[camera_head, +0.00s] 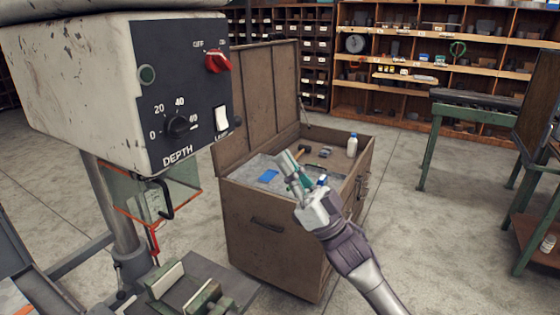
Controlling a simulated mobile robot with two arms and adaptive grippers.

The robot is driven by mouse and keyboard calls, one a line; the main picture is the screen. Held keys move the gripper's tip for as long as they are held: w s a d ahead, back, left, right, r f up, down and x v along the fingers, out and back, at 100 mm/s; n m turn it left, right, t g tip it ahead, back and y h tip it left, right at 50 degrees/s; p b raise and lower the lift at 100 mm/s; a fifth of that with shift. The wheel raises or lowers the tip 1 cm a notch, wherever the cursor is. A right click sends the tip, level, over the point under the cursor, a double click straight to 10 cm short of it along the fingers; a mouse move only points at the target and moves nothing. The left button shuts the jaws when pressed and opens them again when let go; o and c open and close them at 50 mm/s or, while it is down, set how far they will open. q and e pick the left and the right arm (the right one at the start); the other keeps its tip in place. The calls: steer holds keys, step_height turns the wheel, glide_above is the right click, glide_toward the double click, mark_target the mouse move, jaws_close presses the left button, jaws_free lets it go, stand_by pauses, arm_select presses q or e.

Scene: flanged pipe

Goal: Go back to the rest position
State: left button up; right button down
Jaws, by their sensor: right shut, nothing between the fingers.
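My right gripper (287,158) is in the middle of the head view, on an arm that comes in from the lower right. Its fingers are shut and hold nothing. It shows in front of the open wooden chest (262,245), over the chest's front edge in the picture. I cannot tell its exact height above the chest. My left gripper is not in view. No flanged pipe can be made out.
A machine head (75,75) with a red switch (217,62) and a depth dial (178,125) fills the upper left. A vise (205,298) is below it. A green-legged bench (480,105) and shelves (440,65) stand behind.

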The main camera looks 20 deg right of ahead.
stand_by(0.4)
steer(key=w+d+f+m+h, duration=0.1)
steer(key=w+f+m+h, duration=0.2)
steer(key=f, duration=0.6)
steer(key=w+d+f+m+g+h, duration=0.1)
steer(key=w+d+f+m+h, duration=0.1)
steer(key=f+h, duration=0.5)
steer(key=w+d+f+m+h, duration=0.1)
steer(key=w+f+m+h, duration=0.15)
steer(key=f, duration=0.85)
steer(key=s+d+f+g+h, duration=0.1)
steer(key=s+f+g+h, duration=0.15)
steer(key=f, duration=1.05)
steer(key=s+f+g+h, duration=0.1)
steer(key=s+f+g, duration=0.3)
steer(key=f, duration=0.8)
steer(key=s+f+g, duration=0.6)
steer(key=s+f, duration=1.1)
steer(key=f, duration=0.2)
steer(key=s+a+f+g, duration=0.1)
steer(key=s+f, duration=0.3)
steer(key=s, duration=0.5)
steer(key=s+a+f+n+g, duration=0.1)
steer(key=s+f+g, duration=0.2)
steer(key=s, duration=0.7)
steer(key=s+a+f+n+g+h, duration=0.1)
steer(key=s+f+g, duration=0.2)
steer(key=s, duration=0.7)
steer(key=shift+a+f, duration=0.3)
steer(key=shift+f, duration=0.5)
